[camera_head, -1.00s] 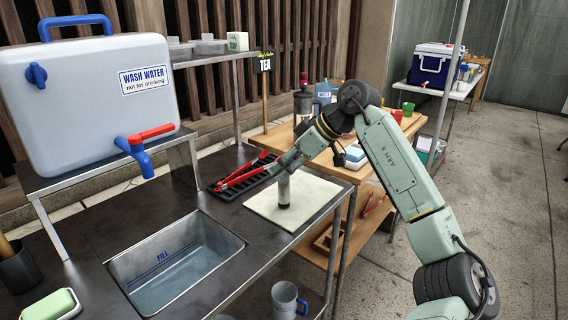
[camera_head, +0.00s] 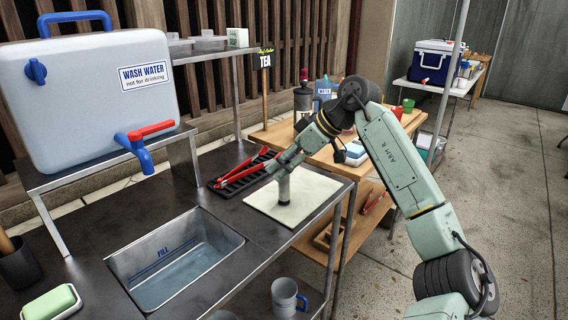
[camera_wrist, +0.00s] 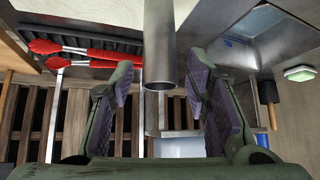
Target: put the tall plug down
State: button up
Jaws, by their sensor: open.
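The tall plug (camera_head: 284,189), a grey cylinder with a darker foot, stands upright on a pale square mat (camera_head: 310,197) on the metal counter. In the wrist view the plug (camera_wrist: 159,45) runs down from the top edge, and its near end shows around the level of the fingertips. My gripper (camera_head: 279,166) is at the plug's upper end. Its fingers (camera_wrist: 160,83) are spread, one on each side of the plug, with a visible gap on both sides. The very top of the plug is partly hidden by the gripper in the head view.
Red-handled tongs (camera_head: 240,170) lie on a black rack (camera_head: 238,183) left of the mat. A sink (camera_head: 175,262) is set into the counter at front left. A wash water tank (camera_head: 90,100) stands behind it. A wooden table (camera_head: 330,157) is behind the mat.

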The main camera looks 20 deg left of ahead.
jog(key=b+v, duration=0.2)
jog(key=v, duration=1)
